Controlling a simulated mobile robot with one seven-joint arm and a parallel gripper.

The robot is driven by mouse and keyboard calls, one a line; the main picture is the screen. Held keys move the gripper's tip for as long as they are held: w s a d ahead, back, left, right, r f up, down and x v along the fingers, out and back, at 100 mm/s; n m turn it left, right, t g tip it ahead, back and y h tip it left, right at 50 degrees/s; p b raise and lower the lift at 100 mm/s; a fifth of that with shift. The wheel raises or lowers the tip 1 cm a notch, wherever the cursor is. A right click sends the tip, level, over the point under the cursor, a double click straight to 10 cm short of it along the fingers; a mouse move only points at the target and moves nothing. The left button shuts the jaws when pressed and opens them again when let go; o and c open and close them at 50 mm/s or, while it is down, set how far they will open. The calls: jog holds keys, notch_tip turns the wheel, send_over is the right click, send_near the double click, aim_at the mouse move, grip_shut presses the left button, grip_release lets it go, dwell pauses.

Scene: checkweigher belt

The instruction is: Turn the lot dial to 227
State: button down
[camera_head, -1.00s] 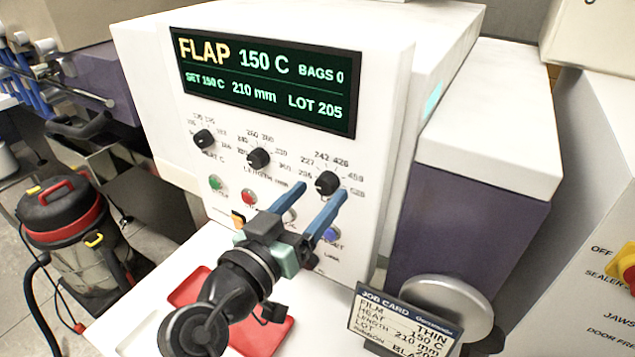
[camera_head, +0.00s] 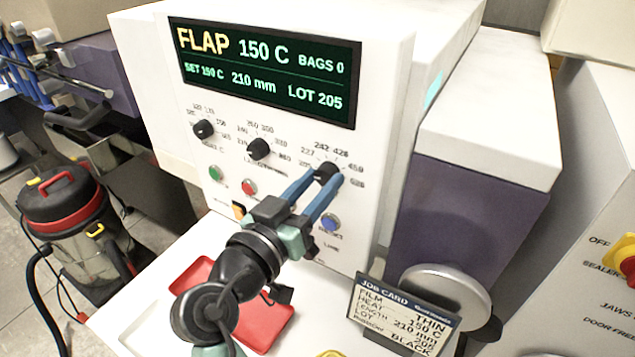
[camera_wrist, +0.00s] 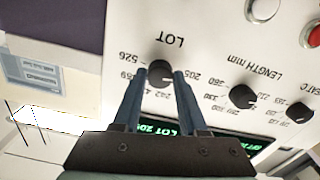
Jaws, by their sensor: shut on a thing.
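The lot dial (camera_head: 327,172) is a small black knob at the right of the dial row on the white panel, with numbers around it including 205, 227, 242, 426 and 526. My gripper (camera_head: 322,178) is at it, its two blue fingers shut on the knob from either side. In the wrist view the lot dial (camera_wrist: 160,73) sits between the fingertips of my gripper (camera_wrist: 163,76), the panel appearing upside down. The display (camera_head: 265,72) reads FLAP, 150 C, 210 mm, BAGS 0 and LOT 205.
The heat dial (camera_head: 203,129) and length dial (camera_head: 259,149) are to the left. Green (camera_head: 215,172), red (camera_head: 249,187) and blue (camera_head: 331,221) buttons lie below. A job card (camera_head: 402,315) stands at front right, and a red tray (camera_head: 262,325) lies below my arm.

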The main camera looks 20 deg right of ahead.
jog(key=shift+f+b, duration=0.1)
jog(key=shift+b, duration=0.35)
jog(key=shift+f+m+b, duration=0.2)
jog(key=shift+m+b, duration=0.4)
jog(key=shift+b, duration=0.5)
jog(key=m+b, duration=0.2)
jog(key=b, duration=0.2)
jog(key=shift+f+b, duration=0.1)
jog(key=shift+b, duration=0.25)
jog(key=m+b, duration=0.3)
jog(key=b, duration=0.2)
jog(key=shift+b, duration=0.35)
jog(key=shift+r+m+b, duration=0.3)
jog(key=shift+m+b, duration=0.4)
jog(key=shift+m, duration=0.1)
jog(key=shift+r, duration=0.1)
jog(key=shift+c, duration=2.2)
grip_release()
